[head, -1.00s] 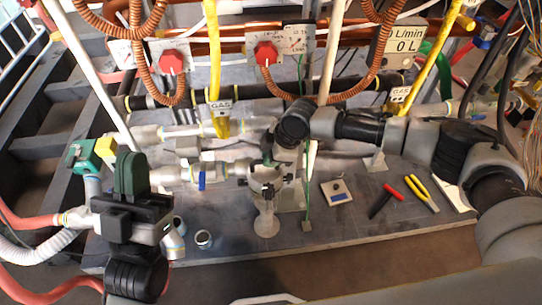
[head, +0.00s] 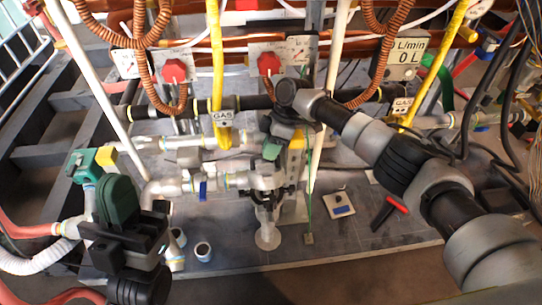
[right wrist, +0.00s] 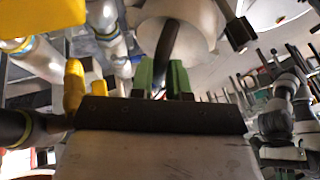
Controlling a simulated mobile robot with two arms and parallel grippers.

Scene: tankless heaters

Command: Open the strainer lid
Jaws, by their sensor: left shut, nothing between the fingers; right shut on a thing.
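The strainer (head: 266,212) stands on the grey board in the middle of the head view, a pale body with dark clamps around it and a clear cup at its foot. My right gripper (head: 272,151) is just above it. In the right wrist view the right gripper's green fingers (right wrist: 163,78) are shut on a black curved handle (right wrist: 170,42), in front of a pale round body (right wrist: 180,20). Whether the lid stands open cannot be told. My left gripper (head: 120,197) is shut and empty at the lower left, away from the strainer.
Grey pipes with a blue-handled valve (head: 202,190) run left of the strainer. A yellow gas pipe (head: 216,70) and copper hoses hang above. Red-handled pliers (head: 392,210) and a small plate (head: 339,203) lie on the board to the right.

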